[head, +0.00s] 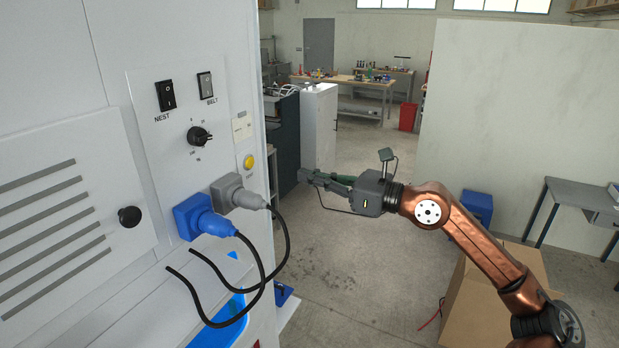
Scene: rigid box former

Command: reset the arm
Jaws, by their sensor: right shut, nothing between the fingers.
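My right arm reaches in from the lower right, with copper-coloured links. Its gripper (304,176) points left in the middle of the head view. The fingers are shut and empty, held in the air to the right of the machine's panel and apart from the plugs. My left gripper is not in view.
The white machine (55,140) fills the left, with NEST switch (167,95), BELT switch (206,86), rotary knob (199,135), yellow button (249,161), blue plug (205,218) and grey plug (237,194). A cardboard box (470,308) stands under my right arm. Open floor lies beyond.

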